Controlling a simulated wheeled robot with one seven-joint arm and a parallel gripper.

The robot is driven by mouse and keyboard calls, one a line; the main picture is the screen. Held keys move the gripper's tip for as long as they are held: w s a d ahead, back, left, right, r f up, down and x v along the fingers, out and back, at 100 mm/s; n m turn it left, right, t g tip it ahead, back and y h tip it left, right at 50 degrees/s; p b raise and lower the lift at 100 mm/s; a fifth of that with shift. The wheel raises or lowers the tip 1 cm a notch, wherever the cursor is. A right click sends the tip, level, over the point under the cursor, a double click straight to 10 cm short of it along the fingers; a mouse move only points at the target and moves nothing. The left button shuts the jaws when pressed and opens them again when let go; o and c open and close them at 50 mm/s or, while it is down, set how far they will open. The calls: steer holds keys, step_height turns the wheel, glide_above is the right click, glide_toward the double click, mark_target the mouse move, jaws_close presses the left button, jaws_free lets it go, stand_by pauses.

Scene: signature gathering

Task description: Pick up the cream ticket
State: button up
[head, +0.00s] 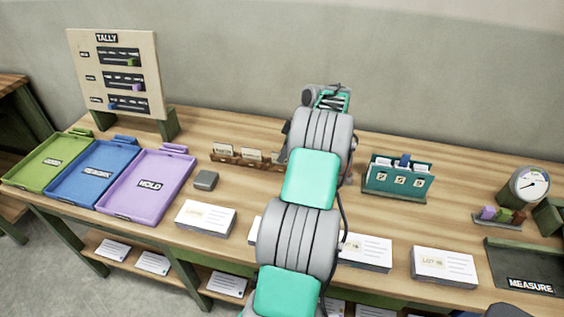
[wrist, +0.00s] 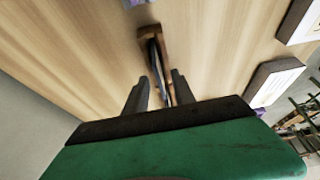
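Cream tickets (head: 251,155) stand in a low wooden holder (head: 232,159) on the table in the head view. My arm covers the holder's right end. In the wrist view, my gripper (wrist: 160,80) has its two fingers apart. The wooden holder (wrist: 149,32) shows just beyond the fingertips. A thin upright card (wrist: 155,58), seen nearly edge-on, stands in it and lies in line with the gap between the fingers. Its colour is too dark to tell, and I see no finger clearly touching it. My fingertips are hidden in the head view.
Green (head: 47,160), blue (head: 90,172) and purple (head: 147,187) trays lie at the left. A tally board (head: 150,75) stands behind them. A teal card holder (head: 398,180) and gauge (head: 529,185) stand at the right. Paper stacks (head: 205,218) line the front. A small grey block (head: 205,180) sits nearby.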

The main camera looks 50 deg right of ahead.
steer(key=shift+x, duration=0.95)
steer(key=shift+w, duration=0.1)
jaws_close()
steer(key=shift+r, duration=0.1)
